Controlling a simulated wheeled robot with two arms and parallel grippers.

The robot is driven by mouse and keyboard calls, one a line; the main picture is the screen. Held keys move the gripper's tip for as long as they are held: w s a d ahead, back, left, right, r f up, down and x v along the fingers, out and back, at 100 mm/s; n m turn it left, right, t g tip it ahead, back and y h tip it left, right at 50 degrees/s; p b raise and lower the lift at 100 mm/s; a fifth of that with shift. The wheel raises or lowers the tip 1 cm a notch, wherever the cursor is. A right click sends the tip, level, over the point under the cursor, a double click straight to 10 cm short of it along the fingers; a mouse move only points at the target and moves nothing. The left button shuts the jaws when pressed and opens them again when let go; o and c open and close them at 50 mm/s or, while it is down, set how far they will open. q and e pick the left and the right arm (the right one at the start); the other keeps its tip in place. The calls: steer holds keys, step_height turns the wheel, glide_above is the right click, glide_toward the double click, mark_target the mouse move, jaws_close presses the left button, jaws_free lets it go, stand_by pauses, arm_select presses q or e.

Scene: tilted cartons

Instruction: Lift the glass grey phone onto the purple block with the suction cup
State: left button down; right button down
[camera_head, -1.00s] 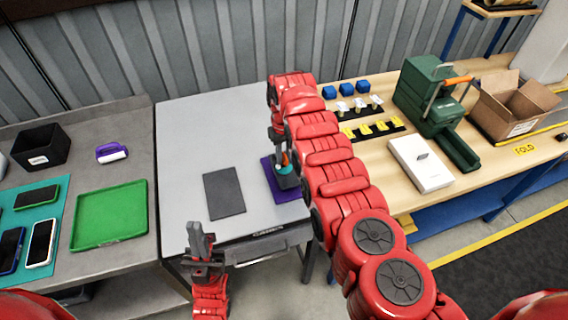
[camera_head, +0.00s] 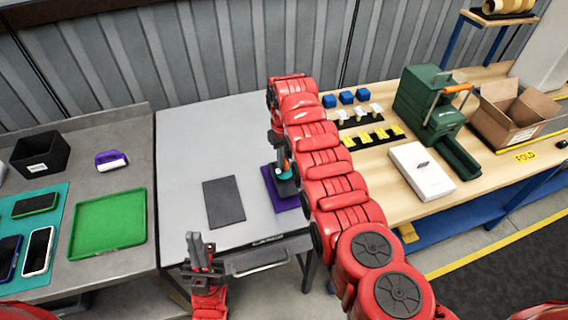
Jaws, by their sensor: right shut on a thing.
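My right gripper (camera_head: 279,150) is shut on a small suction cup (camera_head: 285,165) with orange and teal parts, above the purple block (camera_head: 290,204). A dark grey piece, perhaps the glass grey phone (camera_head: 287,186), shows under the cup at the block; the arm partly hides it, and I cannot tell whether they touch. The block lies flat on the light grey table.
A dark grey mat (camera_head: 223,202) lies left of the block. On the left bench are a green tray (camera_head: 110,219), a black bin (camera_head: 40,153), a purple-and-white tool (camera_head: 111,160) and several phones on a teal mat (camera_head: 62,215). A white box (camera_head: 422,172) is at right.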

steer(key=shift+w+r+b, duration=0.15)
steer(key=shift+r+b, duration=0.6)
steer(key=shift+b, duration=0.05)
steer(key=s+p, duration=0.2)
steer(key=p, duration=0.1)
steer(key=s+p, duration=0.2)
steer(key=p, duration=0.1)
steer(key=shift+s+a+r, duration=0.1)
steer(key=shift+r, duration=0.1)
steer(key=s+r+p, duration=0.1)
steer(key=s+p, duration=0.4)
steer(key=s, duration=0.7)
steer(key=shift+r, duration=0.25)
steer(key=shift+w, duration=0.1)
